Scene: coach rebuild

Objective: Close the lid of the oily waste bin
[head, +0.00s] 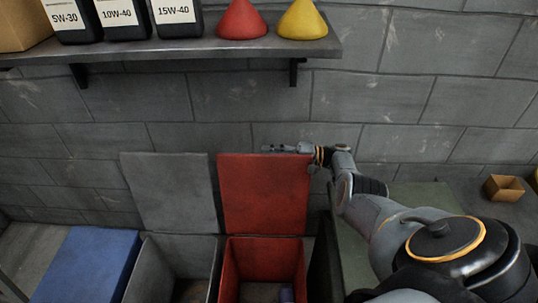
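A red bin (233,270) stands open at the bottom middle, with a dark bottom and a small bluish item inside. I see no label on it, so I take it as the oily waste bin by its colour. Its red lid (262,195) stands upright at the back, near the wall. My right gripper (272,149) points left at the lid's top edge, over its right half. I cannot tell whether it touches the lid, or whether its fingers are apart. My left gripper is not in view.
A grey bin (140,270) with its grey lid (170,190) upright stands left of the red one. A blue bin (85,265) beyond it is closed. A shelf (210,52) with bottles and funnels juts out above. A small tan box (503,188) sits at right.

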